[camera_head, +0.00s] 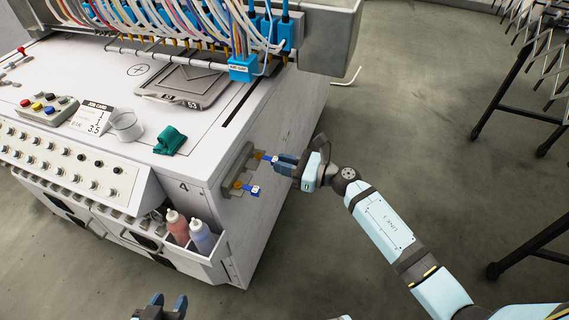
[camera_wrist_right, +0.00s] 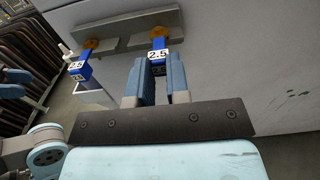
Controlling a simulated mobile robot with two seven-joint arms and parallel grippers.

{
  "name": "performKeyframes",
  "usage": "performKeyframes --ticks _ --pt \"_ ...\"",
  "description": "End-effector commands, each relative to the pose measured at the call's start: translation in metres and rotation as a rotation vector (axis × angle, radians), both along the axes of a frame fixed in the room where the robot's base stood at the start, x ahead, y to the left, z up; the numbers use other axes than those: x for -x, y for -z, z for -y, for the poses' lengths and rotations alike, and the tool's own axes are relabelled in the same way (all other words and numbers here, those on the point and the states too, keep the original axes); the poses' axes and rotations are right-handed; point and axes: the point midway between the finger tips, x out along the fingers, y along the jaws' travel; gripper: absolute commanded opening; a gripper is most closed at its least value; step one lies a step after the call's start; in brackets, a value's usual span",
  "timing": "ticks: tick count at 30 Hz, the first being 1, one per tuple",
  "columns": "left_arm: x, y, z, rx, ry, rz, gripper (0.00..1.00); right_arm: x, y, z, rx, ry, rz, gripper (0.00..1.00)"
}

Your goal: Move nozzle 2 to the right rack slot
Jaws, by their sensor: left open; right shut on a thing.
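My right gripper (camera_head: 278,160) is shut on a blue nozzle (camera_wrist_right: 158,54) labelled 2.5, at a grey side rack (camera_head: 237,170) on the machine's right wall. The nozzle's orange end (camera_wrist_right: 158,33) is at the rack; I cannot tell whether it is fully seated. My left gripper (camera_head: 168,304) is open and empty at the bottom edge. A blue nozzle block (camera_head: 243,68) hangs under the gantry. I cannot tell which is nozzle 2.
Two bottles (camera_head: 188,230) stand in a front bin. A dark-framed stand (camera_head: 500,100) is at right; floor between is clear.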

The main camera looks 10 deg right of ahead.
Motion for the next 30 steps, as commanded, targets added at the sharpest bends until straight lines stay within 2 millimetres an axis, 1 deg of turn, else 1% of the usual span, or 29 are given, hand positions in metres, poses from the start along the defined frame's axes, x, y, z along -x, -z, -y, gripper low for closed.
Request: performKeyframes --ticks 18,30 --pt "-0.0003 0.0029 -0.0001 0.001 0.000 0.003 0.46 -0.0065 0.0006 -0.0095 -0.001 0.000 -0.001 0.00" --pt "-0.0005 0.0037 0.0000 0.001 0.000 0.004 0.46 -0.0069 0.0005 -0.0097 0.000 0.000 0.000 0.00"
